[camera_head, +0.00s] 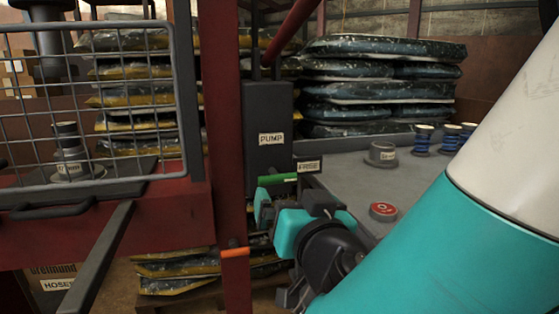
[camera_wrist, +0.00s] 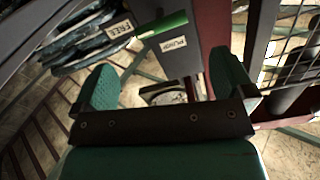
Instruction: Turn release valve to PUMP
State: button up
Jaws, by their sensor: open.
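The release valve shows as a green lever (camera_head: 277,179) at the foot of a dark grey box (camera_head: 268,105). The box carries a PUMP label (camera_head: 271,138), and a FREE label (camera_head: 308,166) is just right of the lever. My gripper (camera_head: 278,214) is just below the lever in the head view. In the wrist view its teal fingers (camera_wrist: 162,66) are spread and empty, with the lever beyond them.
A red post (camera_head: 226,150) stands directly left of the box, with a wire mesh guard (camera_head: 90,100) further left. An orange-ended handle (camera_head: 235,252) is low on the post. A grey console top with a red button (camera_head: 383,209) lies right. Stacked bags (camera_head: 375,85) are behind.

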aim_at(279, 181)
jog(key=p+x, duration=0.4)
jog(key=x, duration=0.7)
jog(key=shift+w+f, duration=0.1)
jog(key=c, duration=0.6)
